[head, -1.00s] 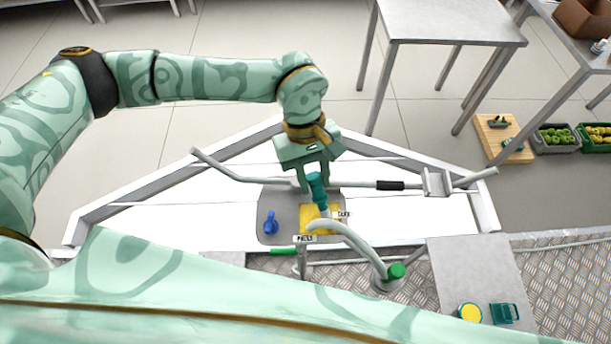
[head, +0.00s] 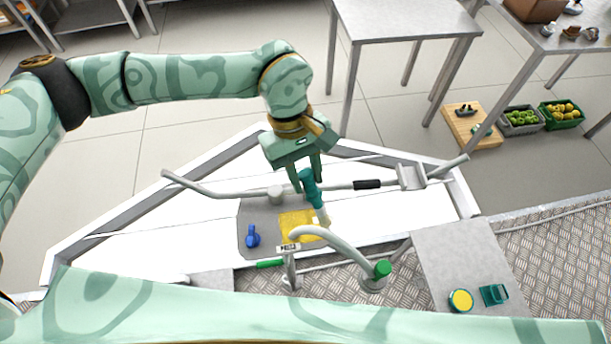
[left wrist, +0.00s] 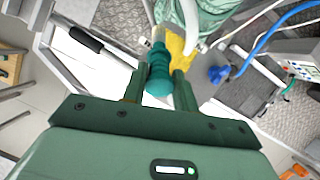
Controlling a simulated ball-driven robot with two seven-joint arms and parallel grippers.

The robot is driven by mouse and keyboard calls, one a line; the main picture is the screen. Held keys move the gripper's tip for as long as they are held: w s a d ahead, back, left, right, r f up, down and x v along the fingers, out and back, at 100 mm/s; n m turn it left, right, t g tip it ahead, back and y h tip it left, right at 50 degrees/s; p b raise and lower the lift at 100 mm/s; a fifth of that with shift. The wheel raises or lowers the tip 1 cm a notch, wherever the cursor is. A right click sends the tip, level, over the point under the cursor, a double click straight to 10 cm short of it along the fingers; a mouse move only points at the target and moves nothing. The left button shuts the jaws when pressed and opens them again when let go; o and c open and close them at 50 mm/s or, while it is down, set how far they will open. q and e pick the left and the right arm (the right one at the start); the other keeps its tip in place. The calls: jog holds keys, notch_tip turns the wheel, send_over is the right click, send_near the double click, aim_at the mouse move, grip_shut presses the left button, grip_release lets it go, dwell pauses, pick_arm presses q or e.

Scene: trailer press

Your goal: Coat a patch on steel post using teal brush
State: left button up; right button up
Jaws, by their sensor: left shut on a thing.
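My left gripper (head: 310,178) is shut on the upper part of a teal brush (head: 316,197). The brush points downward, its pale tip by the right edge of a yellow sheet (head: 291,226). The brush also shows between the fingers in the left wrist view (left wrist: 160,72). A short grey upright post (head: 291,271) stands in front of the sheet under a small lettered sign. A thick curved grey pipe (head: 337,250) bends down beside it; I cannot tell which is the steel post. No coated patch is clear. My right gripper is out of view.
A blue object (head: 252,237) sits left of the sheet on a grey plate. A long bar with a black sleeve (head: 367,184) crosses behind the brush. A green-capped fitting (head: 382,268) is to the right. A grey side table (head: 447,265) carries a yellow-topped tin (head: 460,300).

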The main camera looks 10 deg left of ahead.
pick_arm(q)
jog(key=shift+r+p, duration=0.45)
jog(key=shift+r, duration=1.05)
jog(key=shift+r+p, duration=0.5)
jog(key=shift+r, duration=1)
